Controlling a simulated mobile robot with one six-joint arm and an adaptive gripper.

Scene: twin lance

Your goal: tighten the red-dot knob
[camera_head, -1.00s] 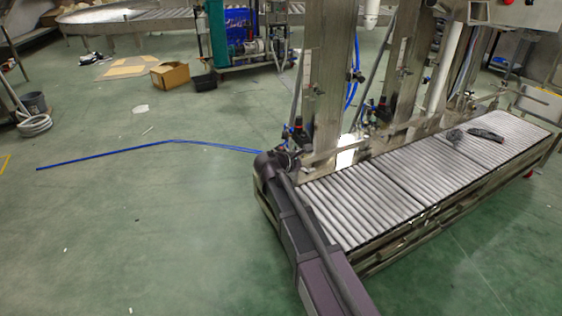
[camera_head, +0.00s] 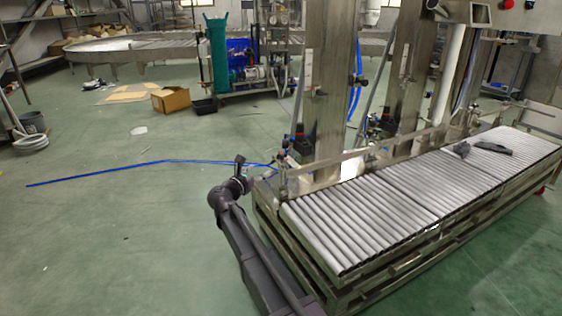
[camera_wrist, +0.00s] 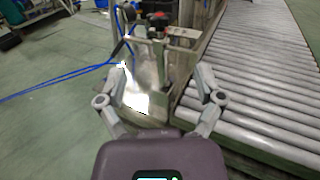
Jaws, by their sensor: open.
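In the wrist view, a black knob with a red top (camera_wrist: 160,18) stands upright on a metal fixture (camera_wrist: 185,42) near the top centre, beyond my fingertips. A black lever-like part stands beside it on the left. My gripper (camera_wrist: 161,75) is open and empty, its two fingers spread wide either side of the fixture's lower part and short of the knob. In the head view, my gripper (camera_head: 240,172) is at the near left corner of the conveyor. A small red spot (camera_head: 300,136) shows on the dark fitting by the first post; its details are too small to tell.
The roller conveyor (camera_head: 370,215) runs away to the right, with dark items (camera_head: 490,148) lying on it. Steel posts (camera_head: 330,100) rise behind it. A cardboard box (camera_head: 170,99) stands farther back.

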